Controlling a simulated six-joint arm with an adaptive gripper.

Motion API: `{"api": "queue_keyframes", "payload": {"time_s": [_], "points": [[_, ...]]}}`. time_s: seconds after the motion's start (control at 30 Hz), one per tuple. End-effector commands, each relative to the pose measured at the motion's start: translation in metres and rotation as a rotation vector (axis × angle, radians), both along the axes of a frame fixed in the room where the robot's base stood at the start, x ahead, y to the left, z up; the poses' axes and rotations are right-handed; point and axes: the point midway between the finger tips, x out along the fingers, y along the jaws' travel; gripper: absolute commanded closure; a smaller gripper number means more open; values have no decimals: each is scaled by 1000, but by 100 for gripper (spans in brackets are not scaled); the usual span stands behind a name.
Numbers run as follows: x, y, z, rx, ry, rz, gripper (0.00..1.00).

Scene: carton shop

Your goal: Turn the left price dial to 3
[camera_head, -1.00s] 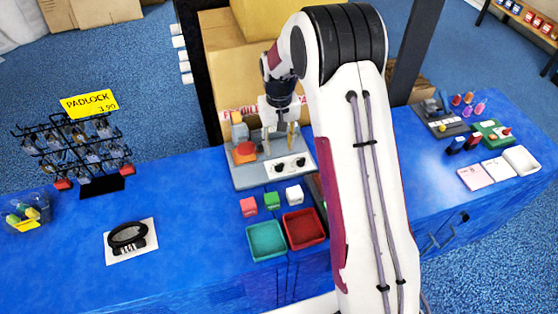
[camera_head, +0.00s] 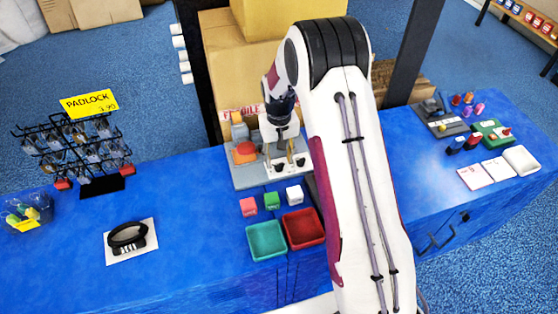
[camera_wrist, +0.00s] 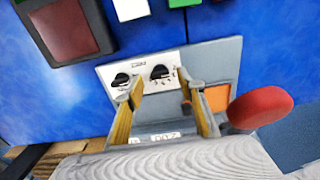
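The grey stand (camera_head: 243,180) on the blue counter carries a white panel with two black dials. The left dial (camera_head: 280,167) and the right dial (camera_head: 301,162) both show in the head view. The wrist view is turned round, so the left dial (camera_wrist: 160,72) appears on the right there and the right dial (camera_wrist: 122,79) on the left. My gripper (camera_head: 279,157) is open above the panel, pointing down. In the wrist view its two tan fingers (camera_wrist: 162,90) are spread with the left dial between and just beyond their tips. Contact cannot be seen. The scale marks are too small to read.
A red-topped part (camera_head: 244,151) stands on the stand's left; it shows close to a finger in the wrist view (camera_wrist: 260,107). Red, green and white cubes (camera_head: 271,200) and teal and red trays (camera_head: 266,240) lie in front. Cardboard boxes (camera_head: 240,70) stand behind.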

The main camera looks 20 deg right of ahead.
Motion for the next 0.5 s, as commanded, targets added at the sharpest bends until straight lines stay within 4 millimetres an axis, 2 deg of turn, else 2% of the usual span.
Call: {"api": "queue_keyframes", "payload": {"time_s": [0.2,0.5], "points": [[0,0,-15,0,1,0,61],[0,0,-17,0,0,0,61]]}}
